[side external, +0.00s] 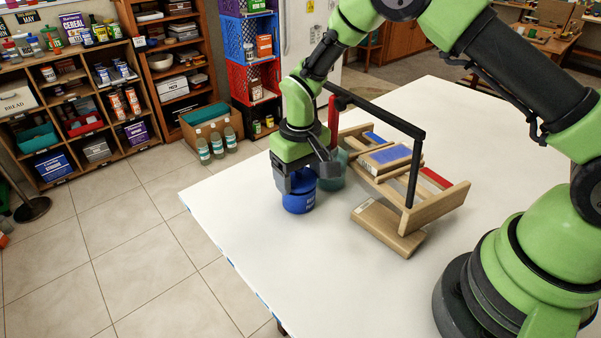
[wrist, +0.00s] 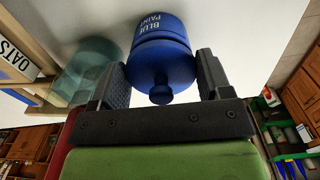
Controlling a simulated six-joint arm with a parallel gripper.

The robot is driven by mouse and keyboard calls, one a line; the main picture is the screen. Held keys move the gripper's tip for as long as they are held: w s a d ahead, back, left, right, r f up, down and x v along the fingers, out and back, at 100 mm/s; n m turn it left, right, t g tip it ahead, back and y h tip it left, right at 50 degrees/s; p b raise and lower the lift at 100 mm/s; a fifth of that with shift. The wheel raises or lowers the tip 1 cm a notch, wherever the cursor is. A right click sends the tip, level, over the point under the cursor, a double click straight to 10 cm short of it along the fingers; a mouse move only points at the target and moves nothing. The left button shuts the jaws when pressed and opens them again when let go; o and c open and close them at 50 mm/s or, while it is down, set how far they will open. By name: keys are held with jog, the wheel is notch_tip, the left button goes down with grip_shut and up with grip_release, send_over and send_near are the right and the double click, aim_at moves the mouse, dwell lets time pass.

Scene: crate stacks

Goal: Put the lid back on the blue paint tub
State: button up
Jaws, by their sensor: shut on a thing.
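The blue paint tub (side external: 299,203) stands upright on the white table below my gripper (side external: 296,184). In the wrist view its printed label shows on the tub (wrist: 156,22). The blue lid (wrist: 162,72), with a round knob, lies between the two dark fingers of my gripper (wrist: 162,66). My gripper points down and is shut on the lid. The lid is in line with the tub's top, with no clear gap seen between them. Whether it is fully seated cannot be told. The fingers hide part of the lid in the side view (side external: 303,181).
A teal see-through jar (side external: 332,170) stands close behind the tub; it also shows in the wrist view (wrist: 86,72). A wooden rack (side external: 437,208) with books is to the right, and a tan box (side external: 388,227) lies before it. The table's front left is clear.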

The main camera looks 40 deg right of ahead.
jog(key=o, duration=0.9)
jog(key=shift+o, duration=0.2)
jog(key=shift+r, duration=3.55)
grip_shut()
jog(key=shift+f, duration=0.4)
